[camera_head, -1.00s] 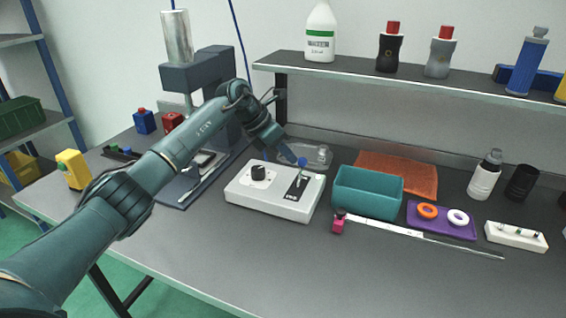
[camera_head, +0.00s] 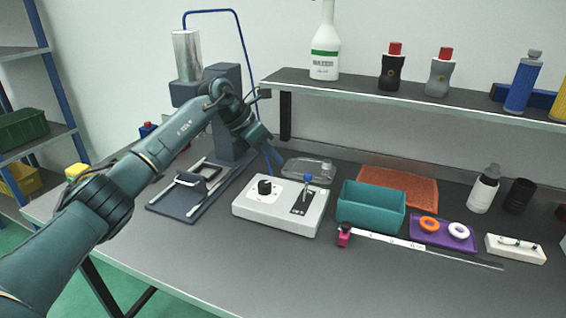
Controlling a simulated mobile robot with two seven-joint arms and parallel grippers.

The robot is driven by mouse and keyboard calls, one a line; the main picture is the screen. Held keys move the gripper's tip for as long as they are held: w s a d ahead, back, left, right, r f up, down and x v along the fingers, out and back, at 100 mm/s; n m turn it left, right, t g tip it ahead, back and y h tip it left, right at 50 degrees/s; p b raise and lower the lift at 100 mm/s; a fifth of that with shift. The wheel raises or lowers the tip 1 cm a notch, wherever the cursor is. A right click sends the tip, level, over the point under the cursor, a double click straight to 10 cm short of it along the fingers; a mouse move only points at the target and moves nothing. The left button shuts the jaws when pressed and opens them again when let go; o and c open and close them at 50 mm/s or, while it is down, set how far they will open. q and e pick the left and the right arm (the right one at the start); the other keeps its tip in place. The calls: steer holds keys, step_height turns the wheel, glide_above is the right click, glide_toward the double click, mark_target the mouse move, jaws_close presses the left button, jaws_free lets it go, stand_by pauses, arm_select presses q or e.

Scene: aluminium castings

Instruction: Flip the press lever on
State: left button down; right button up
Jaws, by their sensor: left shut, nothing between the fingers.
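The white control box (camera_head: 255,216) stands on the bench and has a black knob (camera_head: 264,187) on its left part. My right gripper is not in view.
The press (camera_head: 228,100) stands behind my left arm. A clear plastic case (camera_head: 310,167) lies behind the box. A teal bin (camera_head: 370,221), a ruler (camera_head: 385,239) and a purple tray (camera_head: 432,240) are to its right. A shelf (camera_head: 400,97) overhangs the back. The bench front is clear.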

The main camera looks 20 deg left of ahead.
arm_select(q)
steer(key=a+r, duration=0.3)
steer(key=r, duration=0.3)
steer(key=shift+w+a+r+b, duration=0.2)
steer(key=shift+w+r+b, duration=0.15)
